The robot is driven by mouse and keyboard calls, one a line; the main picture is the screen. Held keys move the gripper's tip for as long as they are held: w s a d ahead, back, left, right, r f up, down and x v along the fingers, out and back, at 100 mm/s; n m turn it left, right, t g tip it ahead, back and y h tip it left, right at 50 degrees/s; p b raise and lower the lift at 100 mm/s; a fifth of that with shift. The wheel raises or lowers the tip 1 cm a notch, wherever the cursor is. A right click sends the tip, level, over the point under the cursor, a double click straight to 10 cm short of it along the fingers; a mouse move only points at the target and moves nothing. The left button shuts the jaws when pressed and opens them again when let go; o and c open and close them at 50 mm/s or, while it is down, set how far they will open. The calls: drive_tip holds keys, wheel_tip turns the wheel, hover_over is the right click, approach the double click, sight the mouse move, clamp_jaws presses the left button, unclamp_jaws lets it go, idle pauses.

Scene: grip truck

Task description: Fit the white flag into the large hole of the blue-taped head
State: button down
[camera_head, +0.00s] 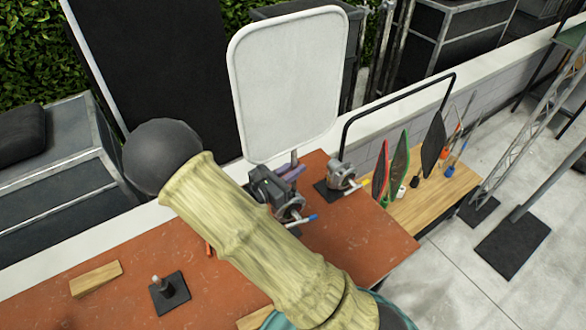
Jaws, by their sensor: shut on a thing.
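The white flag (290,85), a pale panel with a rounded frame, stands nearly upright above the back edge of the red-brown table. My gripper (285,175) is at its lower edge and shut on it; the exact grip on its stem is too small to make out. The blue-taped head (296,209), a metal clamp with a blue-ended handle, shows just below my gripper, partly behind my arm. Its large hole cannot be made out. The flag's panel is above this head; whether its stem touches the head is hidden.
Another metal head (341,176) stands on a black base to the right. A wooden wedge (96,279) and a black plate with a pin (170,293) are at left. Several coloured flags stand on the wooden table (440,205). The table's right front is clear.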

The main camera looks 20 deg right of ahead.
sight(293, 189)
drive_tip(key=shift+a+f+b, duration=0.1)
drive_tip(key=shift+f+b, duration=1.3)
drive_tip(key=shift+f, duration=0.75)
drive_tip(key=shift+f+b, duration=1.1)
drive_tip(key=shift+f, duration=0.55)
drive_tip(key=shift+f, duration=0.1)
drive_tip(key=c, duration=1.3)
unclamp_jaws()
drive_tip(key=shift+s, duration=0.1)
drive_tip(key=shift+c, duration=0.2)
drive_tip(key=shift+a, duration=0.1)
drive_tip(key=b+v, duration=0.5)
drive_tip(key=v, duration=1.2)
drive_tip(key=shift+a, duration=0.1)
